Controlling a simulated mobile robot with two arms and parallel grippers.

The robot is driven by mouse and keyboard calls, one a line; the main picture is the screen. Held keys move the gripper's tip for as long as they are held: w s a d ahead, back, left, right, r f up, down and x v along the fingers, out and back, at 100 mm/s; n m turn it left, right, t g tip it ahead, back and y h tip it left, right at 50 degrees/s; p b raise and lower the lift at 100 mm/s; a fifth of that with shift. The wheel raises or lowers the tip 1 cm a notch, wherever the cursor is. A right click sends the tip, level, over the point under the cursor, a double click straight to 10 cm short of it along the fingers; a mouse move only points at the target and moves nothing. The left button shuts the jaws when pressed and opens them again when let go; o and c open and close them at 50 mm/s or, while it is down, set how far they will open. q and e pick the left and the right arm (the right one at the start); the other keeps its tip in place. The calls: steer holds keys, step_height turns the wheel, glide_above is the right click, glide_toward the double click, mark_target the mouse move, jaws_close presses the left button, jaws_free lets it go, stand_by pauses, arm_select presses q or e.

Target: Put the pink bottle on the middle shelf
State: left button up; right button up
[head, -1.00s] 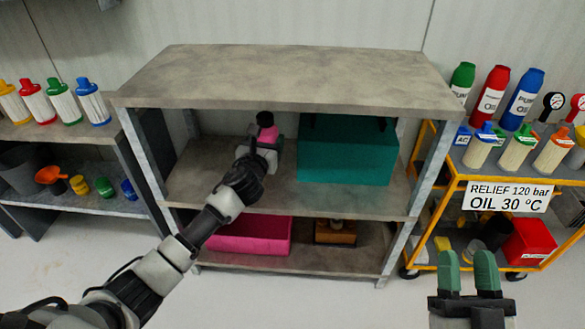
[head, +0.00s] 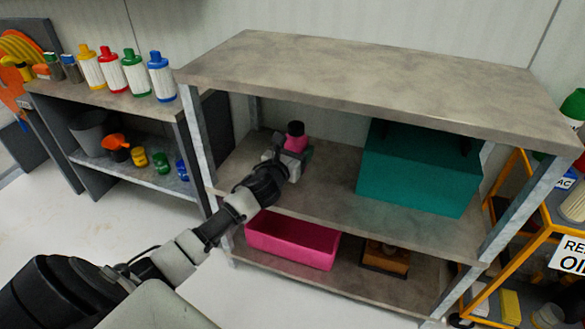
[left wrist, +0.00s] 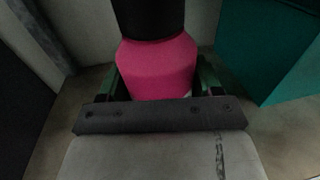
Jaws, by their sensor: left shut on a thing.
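The pink bottle (head: 296,141) with a black cap is upright at the middle shelf (head: 330,190), toward its left side. In the left wrist view the bottle (left wrist: 158,68) fills the space between the green fingers. My left gripper (head: 294,158) is shut on the bottle, with the arm reaching in from the front left. Whether the bottle's base touches the shelf is hidden by the gripper. My right gripper is outside both views now.
A teal box (head: 420,170) stands on the middle shelf to the right of the bottle. A pink bin (head: 292,246) and an orange-brown object (head: 385,260) are on the bottom shelf. The shelf's left post (head: 197,140) is close to my left arm.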

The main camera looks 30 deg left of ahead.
arm_select(q)
steer(key=shift+s+a+f, duration=0.3)
steer(key=shift+a+f, duration=0.05)
steer(key=shift+a, duration=0.1)
step_height(320, 180, down, 4)
steer(key=b, duration=0.2)
steer(key=shift+r+b, duration=0.2)
steer(key=shift+b, duration=0.1)
steer(key=shift+f, duration=0.3)
steer(key=shift+r, duration=0.15)
steer(key=shift+f, duration=0.2)
steer(key=o, duration=1.1)
steer(key=shift+r, duration=0.1)
